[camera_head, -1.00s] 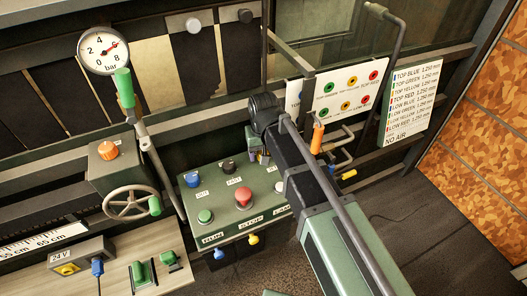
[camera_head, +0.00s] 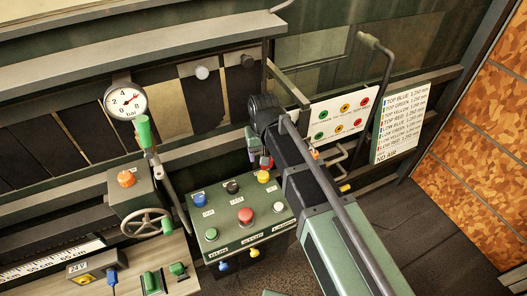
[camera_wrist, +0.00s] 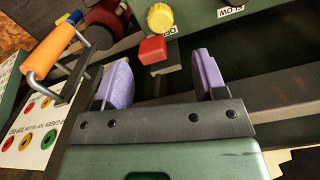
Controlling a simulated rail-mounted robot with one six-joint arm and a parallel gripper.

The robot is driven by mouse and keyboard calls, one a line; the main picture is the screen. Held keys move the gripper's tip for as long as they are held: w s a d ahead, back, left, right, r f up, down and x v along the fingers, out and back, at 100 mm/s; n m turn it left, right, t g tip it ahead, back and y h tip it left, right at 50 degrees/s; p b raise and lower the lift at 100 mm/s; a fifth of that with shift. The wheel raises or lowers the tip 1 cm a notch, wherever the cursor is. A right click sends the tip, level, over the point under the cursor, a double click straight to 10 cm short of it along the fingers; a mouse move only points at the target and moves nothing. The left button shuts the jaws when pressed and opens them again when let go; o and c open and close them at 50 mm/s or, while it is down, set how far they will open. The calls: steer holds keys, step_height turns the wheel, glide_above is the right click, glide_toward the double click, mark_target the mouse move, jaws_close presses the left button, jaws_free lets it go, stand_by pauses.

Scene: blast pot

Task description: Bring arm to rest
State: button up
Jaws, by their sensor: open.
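My gripper (camera_wrist: 162,78) shows in the wrist view with two purple finger pads well apart. It is open, and nothing is between the pads. A red block (camera_wrist: 152,50) and a yellow knob (camera_wrist: 160,18) lie beyond the fingertips, apart from them. An orange handle (camera_wrist: 54,48) on a bent metal rod is left of the fingers. In the head view my arm reaches from the lower right up to the middle, and its links hide most of the gripper.
The control box (camera_head: 214,254) with several buttons stands left of my arm. A pressure gauge (camera_head: 125,101), green-tipped lever (camera_head: 144,131) and handwheel (camera_head: 146,222) are farther left. A white panel of coloured discs (camera_head: 330,118) and a hooked pipe (camera_head: 386,85) stand behind the arm. Dark floor (camera_head: 440,240) is open at right.

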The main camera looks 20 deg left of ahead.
steer(key=s+d+m, duration=0.2)
steer(key=s+d, duration=0.1)
steer(key=d, duration=1.3)
steer(key=s+d+m, duration=0.3)
steer(key=s+d, duration=0.1)
steer(key=d, duration=1.2)
